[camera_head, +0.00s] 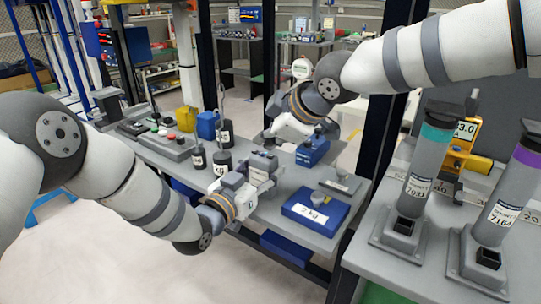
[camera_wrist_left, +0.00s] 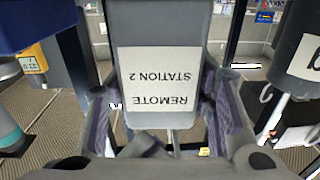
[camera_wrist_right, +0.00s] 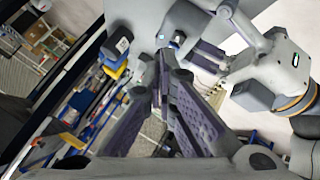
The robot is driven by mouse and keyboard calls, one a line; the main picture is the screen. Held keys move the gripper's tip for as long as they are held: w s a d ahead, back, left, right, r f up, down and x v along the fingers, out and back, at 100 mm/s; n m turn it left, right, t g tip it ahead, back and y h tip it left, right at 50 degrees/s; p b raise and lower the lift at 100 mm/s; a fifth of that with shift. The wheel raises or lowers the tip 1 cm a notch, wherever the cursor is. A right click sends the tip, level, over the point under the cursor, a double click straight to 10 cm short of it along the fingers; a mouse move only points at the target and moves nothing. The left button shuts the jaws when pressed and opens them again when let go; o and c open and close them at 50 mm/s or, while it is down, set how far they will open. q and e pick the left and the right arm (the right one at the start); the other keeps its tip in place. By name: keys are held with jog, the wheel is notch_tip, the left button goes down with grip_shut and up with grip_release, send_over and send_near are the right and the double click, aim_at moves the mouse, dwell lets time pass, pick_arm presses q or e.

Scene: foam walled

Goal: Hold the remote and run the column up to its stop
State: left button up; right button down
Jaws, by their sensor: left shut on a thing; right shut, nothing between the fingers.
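The remote is a grey box with a white label reading "REMOTE STATION 2". It fills the middle of the left wrist view (camera_wrist_left: 160,35), label upside down there. My left gripper (camera_head: 262,168) is shut on it, a finger on each side, above the bench. The remote also shows in the right wrist view (camera_wrist_right: 183,22). My right gripper (camera_head: 270,138) is shut and empty, close beside the remote; its fingertips meet in the right wrist view (camera_wrist_right: 162,58). I cannot tell whether they touch the remote. I cannot tell which part is the column.
The grey bench (camera_head: 262,222) carries blue boxes (camera_head: 316,212), dark weights (camera_head: 226,133) and a button panel (camera_head: 167,143). Two tilted cylinders, teal-banded (camera_head: 426,165) and purple-banded (camera_head: 508,200), stand on a table at right. A dark upright post stands between bench and table.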

dwell(0.7)
jog(key=shift+f, duration=0.4)
jog(key=shift+f, duration=0.3)
dwell(0.3)
dwell(3.7)
jog(key=shift+r, duration=0.7)
notch_tip(320, 180, up, 5)
jog(key=shift+r, duration=0.1)
dwell(0.7)
